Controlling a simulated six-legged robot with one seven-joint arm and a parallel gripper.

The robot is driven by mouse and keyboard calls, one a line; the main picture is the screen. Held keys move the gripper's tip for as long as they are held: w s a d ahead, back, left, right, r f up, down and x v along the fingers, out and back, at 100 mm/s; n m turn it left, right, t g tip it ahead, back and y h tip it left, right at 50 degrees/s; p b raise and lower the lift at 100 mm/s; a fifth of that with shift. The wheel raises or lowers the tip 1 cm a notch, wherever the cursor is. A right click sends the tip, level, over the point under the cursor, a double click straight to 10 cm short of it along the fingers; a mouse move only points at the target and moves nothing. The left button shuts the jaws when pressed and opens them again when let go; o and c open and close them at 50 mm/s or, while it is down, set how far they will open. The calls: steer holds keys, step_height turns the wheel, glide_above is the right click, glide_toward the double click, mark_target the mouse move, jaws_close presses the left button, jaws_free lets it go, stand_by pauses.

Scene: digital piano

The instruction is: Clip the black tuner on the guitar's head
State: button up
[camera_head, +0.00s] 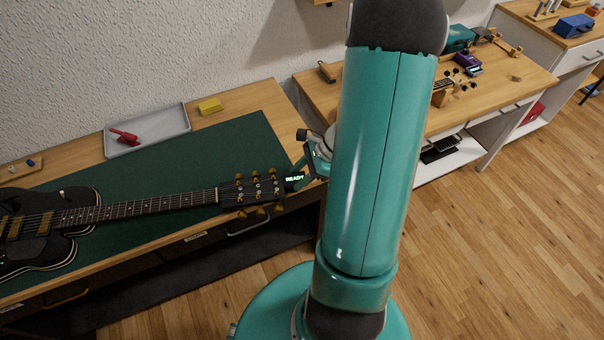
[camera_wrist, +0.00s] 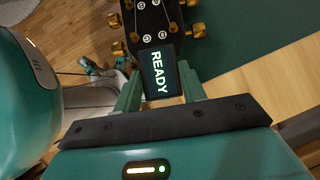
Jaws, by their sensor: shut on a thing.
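The black guitar (camera_head: 140,207) lies on the green mat, its head (camera_head: 250,191) with gold tuning pegs pointing right toward my gripper. The black tuner (camera_wrist: 159,72) has a lit screen reading READY. It sits between the fingers of my gripper (camera_wrist: 160,92), which is shut on it. In the wrist view the tuner is right at the end of the guitar's head (camera_wrist: 152,22). I cannot tell whether its clip grips the head. In the head view the tuner (camera_head: 294,179) shows at the head's tip, with my gripper (camera_head: 303,175) partly hidden behind my arm.
The green mat (camera_head: 190,170) covers much of the wooden bench. A grey tray (camera_head: 165,122) holding a red tool (camera_head: 124,136) and a yellow block (camera_head: 210,106) are at the back. Another bench (camera_head: 520,84) with small items stands to the right. Wooden floor (camera_head: 510,210) is clear there.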

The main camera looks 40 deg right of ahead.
steer(key=shift+w+a, duration=0.45)
steer(key=shift+a, duration=0.3)
steer(key=o, duration=1)
steer(key=shift+o, duration=0.2)
steer(key=shift+d+r, duration=0.1)
steer(key=shift+v, duration=2.45)
steer(key=v, duration=1.3)
steer(key=shift+s+d+r, duration=0.15)
steer(key=shift+d+r, duration=0.05)
steer(key=shift+r, duration=0.1)
